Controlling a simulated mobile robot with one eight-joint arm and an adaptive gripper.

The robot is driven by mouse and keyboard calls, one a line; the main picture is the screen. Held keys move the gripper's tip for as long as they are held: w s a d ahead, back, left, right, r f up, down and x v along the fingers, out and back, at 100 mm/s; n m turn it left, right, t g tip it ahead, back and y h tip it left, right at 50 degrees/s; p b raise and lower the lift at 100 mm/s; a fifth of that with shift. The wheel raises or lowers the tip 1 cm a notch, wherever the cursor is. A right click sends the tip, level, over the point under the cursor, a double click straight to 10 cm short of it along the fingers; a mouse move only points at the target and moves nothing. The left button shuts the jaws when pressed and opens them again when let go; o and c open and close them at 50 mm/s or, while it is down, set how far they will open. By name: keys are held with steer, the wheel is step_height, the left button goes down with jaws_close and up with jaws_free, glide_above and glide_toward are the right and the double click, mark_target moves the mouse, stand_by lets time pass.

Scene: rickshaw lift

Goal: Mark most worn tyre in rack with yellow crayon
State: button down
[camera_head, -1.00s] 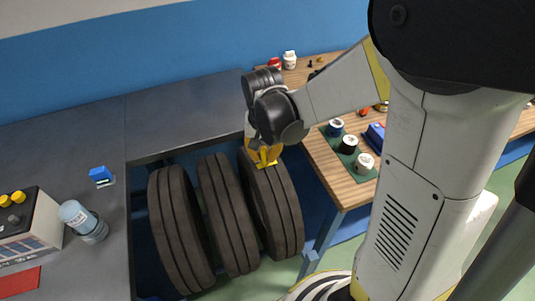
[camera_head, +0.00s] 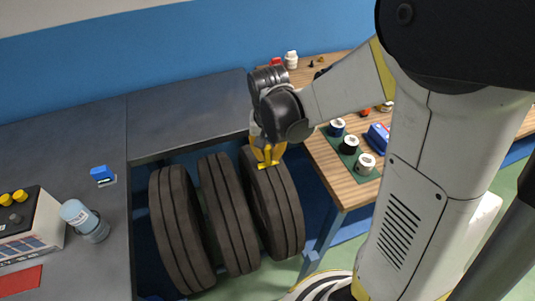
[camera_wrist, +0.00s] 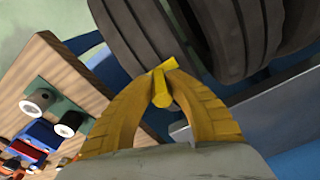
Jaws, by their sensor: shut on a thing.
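Three dark grooved tyres stand side by side in the rack: a left tyre (camera_head: 180,230), a middle tyre (camera_head: 227,215) and a right tyre (camera_head: 275,212). My gripper (camera_head: 268,163) has yellow fingers and is at the upper tread of the right tyre. In the wrist view, the fingertips are shut on the yellow crayon (camera_wrist: 160,82), close to the tread of the nearest tyre (camera_wrist: 132,35). I cannot tell whether the crayon touches the rubber. No mark shows on the visible treads. Tread depths are hard to compare from here.
A wooden table (camera_head: 335,185) at right holds several small pots on a green mat (camera_head: 365,178), near my arm.

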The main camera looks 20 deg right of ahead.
steer(key=shift+r+p, duration=2.65)
steer(key=shift+r, duration=0.9)
steer(key=shift+f, duration=0.1)
